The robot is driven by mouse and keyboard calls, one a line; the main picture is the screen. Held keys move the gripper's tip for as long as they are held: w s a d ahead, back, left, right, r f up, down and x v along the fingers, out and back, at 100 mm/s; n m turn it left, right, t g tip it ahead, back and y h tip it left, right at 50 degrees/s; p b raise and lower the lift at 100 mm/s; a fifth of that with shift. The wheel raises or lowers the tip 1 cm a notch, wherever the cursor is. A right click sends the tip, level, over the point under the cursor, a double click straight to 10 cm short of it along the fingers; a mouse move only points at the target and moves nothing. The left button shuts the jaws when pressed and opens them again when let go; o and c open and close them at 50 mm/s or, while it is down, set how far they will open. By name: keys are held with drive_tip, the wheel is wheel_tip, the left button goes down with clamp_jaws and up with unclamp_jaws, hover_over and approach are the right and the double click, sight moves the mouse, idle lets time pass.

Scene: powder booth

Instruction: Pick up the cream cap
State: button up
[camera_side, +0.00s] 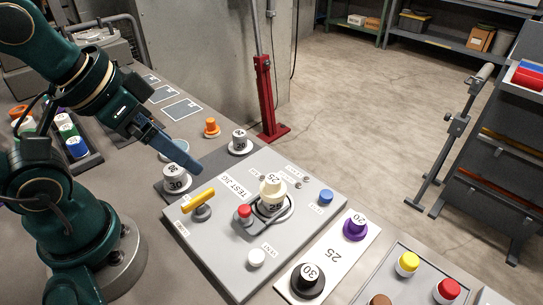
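The cream cap (272,184) sits upright on top of a white piece marked 25 in a round fitting on the grey test panel (235,269), right of the panel's middle. My gripper (188,164) is above the panel's far left corner, up and to the left of the cream cap and clearly apart from it. Its blue-grey fingers point down to the right and overlap each other in this view, so I cannot tell whether they are open. I see nothing held between them.
A yellow lever (198,201), a red knob (244,213), a white knob (256,257) and a blue knob (325,197) stand around the cream cap. White piece marked 30 (176,178) is below my gripper. Black (308,279) and purple (355,226) pieces stand on a white strip.

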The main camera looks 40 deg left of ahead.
drive_tip(key=w+d+r+n, duration=0.1)
drive_tip(key=w+r+n, duration=0.2)
drive_tip(key=w+r, duration=0.1)
drive_tip(key=g, duration=0.4)
approach(273, 179)
drive_tip(key=a, duration=0.2)
drive_tip(key=shift+g, duration=0.8)
drive_tip(key=f, duration=0.1)
drive_tip(key=w+d+f, duration=0.1)
drive_tip(key=f, duration=0.1)
drive_tip(key=d+f, duration=0.1)
drive_tip(key=f, duration=0.1)
drive_tip(key=shift+w+f, duration=0.2)
drive_tip(key=shift+f, duration=2.4)
drive_tip(key=shift+c, duration=0.3)
